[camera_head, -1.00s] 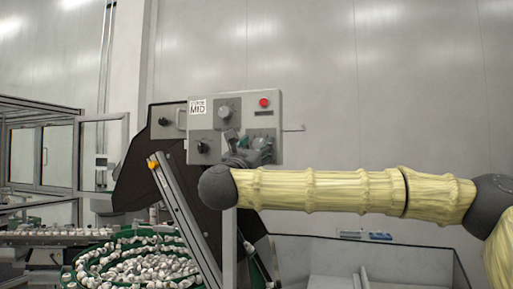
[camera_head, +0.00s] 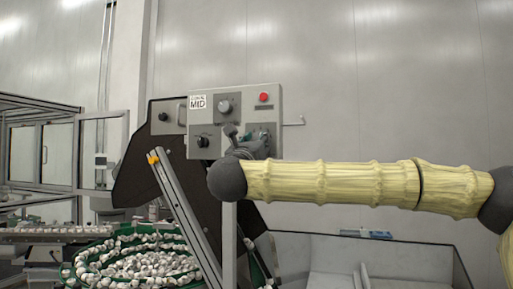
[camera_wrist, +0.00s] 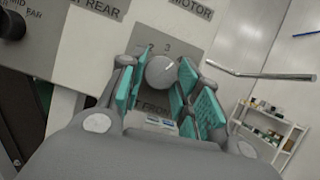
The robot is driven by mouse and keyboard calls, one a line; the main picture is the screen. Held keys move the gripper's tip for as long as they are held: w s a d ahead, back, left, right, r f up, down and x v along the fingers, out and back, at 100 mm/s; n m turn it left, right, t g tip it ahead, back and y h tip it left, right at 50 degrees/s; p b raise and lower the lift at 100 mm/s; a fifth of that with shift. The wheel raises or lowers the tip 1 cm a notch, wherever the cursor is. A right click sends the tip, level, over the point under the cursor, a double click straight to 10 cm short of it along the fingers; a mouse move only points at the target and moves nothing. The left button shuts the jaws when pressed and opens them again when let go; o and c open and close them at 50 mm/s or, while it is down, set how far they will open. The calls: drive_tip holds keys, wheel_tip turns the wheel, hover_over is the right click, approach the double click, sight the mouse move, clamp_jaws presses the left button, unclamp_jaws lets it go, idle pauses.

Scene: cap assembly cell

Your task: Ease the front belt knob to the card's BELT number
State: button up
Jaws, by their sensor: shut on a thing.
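The front belt knob (camera_wrist: 160,73) is a round grey knob on the control panel, above a label partly reading FRONT. A 3 is printed above it, and a light mark on it seems to point up and right. My gripper (camera_wrist: 158,88) is shut on this knob, with teal pads on both sides. In the head view my gripper (camera_head: 250,140) is at the panel's lower right and hides most of the knob. The card (camera_head: 198,103) at the panel's upper left reads MID; its smaller line is not legible.
The panel (camera_head: 270,92) also carries an upper knob (camera_head: 224,106), a lower-left knob (camera_head: 203,142) and a red button (camera_head: 264,97). A metal rod (camera_wrist: 260,74) juts out right of the panel. A slanted rail (camera_head: 182,212) and green bowl of caps (camera_head: 140,265) stand below.

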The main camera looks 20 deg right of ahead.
drive_tip(key=shift+s+d+r+n+y+p, duration=0.15)
drive_tip(key=shift+n+y+p, duration=0.8)
drive_tip(key=shift+n, duration=1.9)
drive_tip(key=shift+d+r+n+y+p, duration=0.1)
drive_tip(key=shift+n+y+p, duration=0.1)
drive_tip(key=shift+n+y, duration=2)
drive_tip(key=shift+s+d+r+n+y+p, duration=0.15)
drive_tip(key=shift+n+y+p, duration=0.45)
drive_tip(key=shift+n, duration=2.95)
drive_tip(key=shift+w+f+n, duration=0.1)
drive_tip(key=shift+n, duration=0.2)
drive_tip(key=o, duration=1)
drive_tip(key=shift+o, duration=0.2)
